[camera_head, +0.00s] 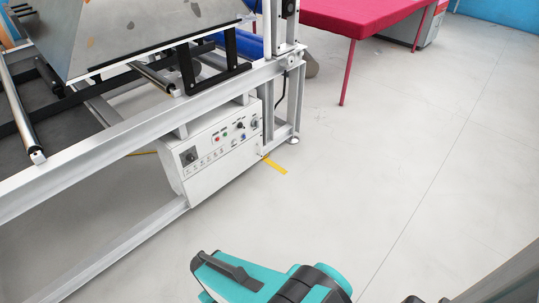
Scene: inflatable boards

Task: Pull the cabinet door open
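No cabinet door can be clearly made out. A grey cabinet-like box (428,33) stands partly under the red table at the top right, cut by the picture's edge. A white control box (222,158) with knobs and buttons is fixed low on a metal frame at the left; I cannot tell whether either box has a door. Teal and black parts of my arm show at the bottom middle, over the floor and apart from both boxes. No gripper fingers can be made out.
The white metal machine frame (120,140) with rollers and a slanted metal plate (150,32) fills the left. The red table (350,14) has thin red legs. A yellow floor mark (276,167) lies beside the control box. The pale floor (390,170) in the middle and right is clear.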

